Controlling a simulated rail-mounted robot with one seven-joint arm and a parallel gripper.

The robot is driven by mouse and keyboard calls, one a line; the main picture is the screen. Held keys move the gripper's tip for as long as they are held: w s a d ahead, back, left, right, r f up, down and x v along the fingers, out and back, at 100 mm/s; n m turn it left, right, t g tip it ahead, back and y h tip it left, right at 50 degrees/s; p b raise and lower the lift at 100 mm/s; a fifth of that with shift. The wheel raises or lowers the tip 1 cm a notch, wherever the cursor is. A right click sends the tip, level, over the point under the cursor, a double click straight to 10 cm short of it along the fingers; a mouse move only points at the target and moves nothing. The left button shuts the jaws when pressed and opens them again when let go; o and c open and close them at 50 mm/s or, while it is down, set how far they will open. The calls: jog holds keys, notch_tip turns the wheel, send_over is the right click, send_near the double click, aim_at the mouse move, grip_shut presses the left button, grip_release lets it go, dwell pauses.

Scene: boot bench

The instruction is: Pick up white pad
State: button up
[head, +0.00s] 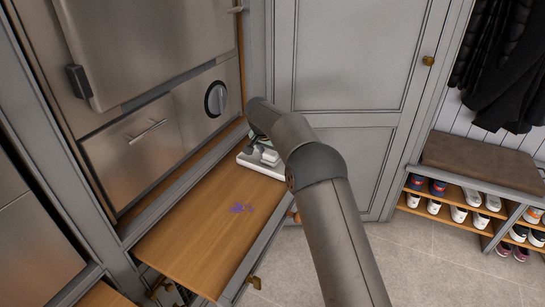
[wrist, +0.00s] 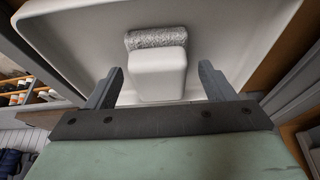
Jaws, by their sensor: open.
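The white pad (wrist: 157,78) is a pale rounded block inside a white tray (wrist: 75,38) in the wrist view. A grey, rough-textured piece (wrist: 157,38) lies against its far end. My gripper (wrist: 160,70) is open, with one finger on each side of the pad and gaps between. Whether the fingers are level with the pad or above it I cannot tell. In the head view the white tray (head: 246,161) stands at the far end of the wooden surface; my arm hides part of it and most of my gripper.
A purple mark (head: 241,208) is on the otherwise bare wooden surface (head: 190,240). Steel appliance fronts with a knob (head: 216,98) rise on the left. A grey cabinet door (head: 345,60) stands behind the tray. A shoe bench (head: 480,165) is at the right.

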jog(key=c, duration=1.1)
jog(key=shift+r, duration=0.15)
jog(key=shift+r, duration=0.55)
notch_tip(320, 180, up, 2)
jog(key=shift+r+p, duration=0.15)
jog(key=shift+p, duration=0.15)
jog(key=s+r, duration=0.3)
jog(key=s, duration=0.1)
jog(key=s+r, duration=0.3)
jog(key=s, duration=0.2)
jog(key=s+a+r, duration=0.1)
jog(key=s+r, duration=0.2)
jog(key=s, duration=0.2)
jog(key=shift+r+b, duration=0.2)
jog(key=shift+b, duration=0.15)
